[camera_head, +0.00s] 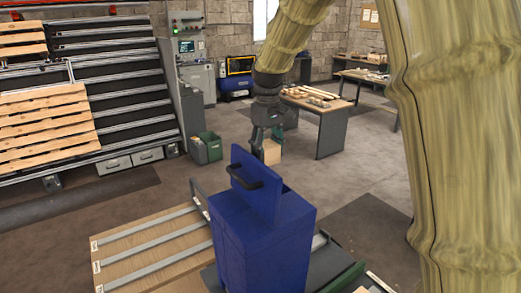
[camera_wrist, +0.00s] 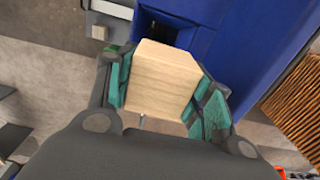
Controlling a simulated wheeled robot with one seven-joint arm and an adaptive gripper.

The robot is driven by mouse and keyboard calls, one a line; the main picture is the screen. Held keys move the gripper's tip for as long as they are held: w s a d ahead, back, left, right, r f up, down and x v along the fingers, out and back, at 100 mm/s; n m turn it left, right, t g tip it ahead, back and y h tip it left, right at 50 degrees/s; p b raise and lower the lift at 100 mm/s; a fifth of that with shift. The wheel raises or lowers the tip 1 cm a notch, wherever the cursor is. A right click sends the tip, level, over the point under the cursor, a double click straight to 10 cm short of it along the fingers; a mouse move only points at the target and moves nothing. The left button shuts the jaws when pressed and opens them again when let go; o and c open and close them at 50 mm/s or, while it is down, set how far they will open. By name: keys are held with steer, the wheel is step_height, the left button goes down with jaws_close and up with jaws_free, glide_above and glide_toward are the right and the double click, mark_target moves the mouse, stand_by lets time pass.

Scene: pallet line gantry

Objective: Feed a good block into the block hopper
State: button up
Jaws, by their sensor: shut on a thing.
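The block hopper (camera_head: 265,235) is a tall blue box in the lower middle of the head view. An upright blue panel (camera_head: 257,185) with a black handle rises from its top. My gripper (camera_head: 265,145) is just beyond this panel, shut on a pale wooden block (camera_head: 271,152). The panel partly hides the gripper and block. In the wrist view the block (camera_wrist: 160,82) sits between the green finger pads, its grain plain and no damage visible. Blue hopper surfaces (camera_wrist: 235,45) and a dark opening (camera_wrist: 158,33) lie past the block. I cannot tell whether block and hopper touch.
A wooden board with metal rails (camera_head: 150,255) lies left of the hopper. A workbench with wooden pieces (camera_head: 318,112) stands behind. A green bin (camera_head: 208,147) is on the floor. A sloped rack with pallets (camera_head: 90,85) fills the left. Open floor lies between.

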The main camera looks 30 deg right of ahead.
steer(key=shift+s+f, duration=0.15)
steer(key=shift+f, duration=0.65)
step_height(320, 180, down, 12)
steer(key=b, duration=0.2)
steer(key=shift+r, duration=0.2)
stand_by(0.7)
stand_by(1.1)
steer(key=shift+f, duration=0.7)
stand_by(1.4)
steer(key=o, duration=1.1)
